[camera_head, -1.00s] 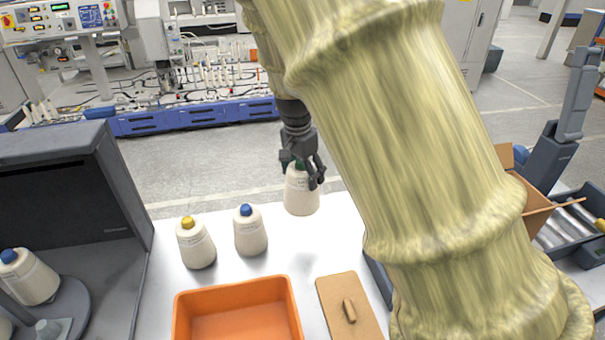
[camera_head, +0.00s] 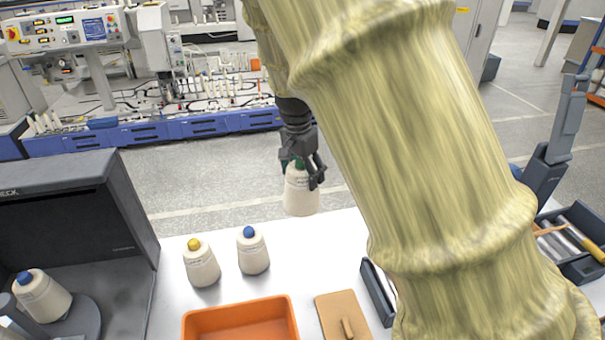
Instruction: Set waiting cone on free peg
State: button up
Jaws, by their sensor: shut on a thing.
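My gripper (camera_head: 301,172) is shut on the top of a cream cone with a green tip (camera_head: 300,196). It holds this cone upright in the air near the far edge of the white table (camera_head: 316,263). A yellow-tipped cone (camera_head: 202,266) and a blue-tipped cone (camera_head: 253,254) stand on the table to the left. Another blue-tipped cone (camera_head: 44,298) sits tilted in the dark cabinet at the left. No clearly free peg can be made out; a small grey fitting at the lower left edge is partly cut off.
An orange bin (camera_head: 243,307) and a tan board with a small handle (camera_head: 338,312) lie at the front of the table. A dark open-fronted cabinet (camera_head: 55,172) stands at the left. A narrow dark tray (camera_head: 376,292) lies beside my arm, which hides much of the right.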

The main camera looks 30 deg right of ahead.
notch_tip(320, 180, up, 5)
jog(key=shift+p, duration=1.2)
jog(key=shift+r, duration=1.3)
jog(key=shift+f, duration=0.15)
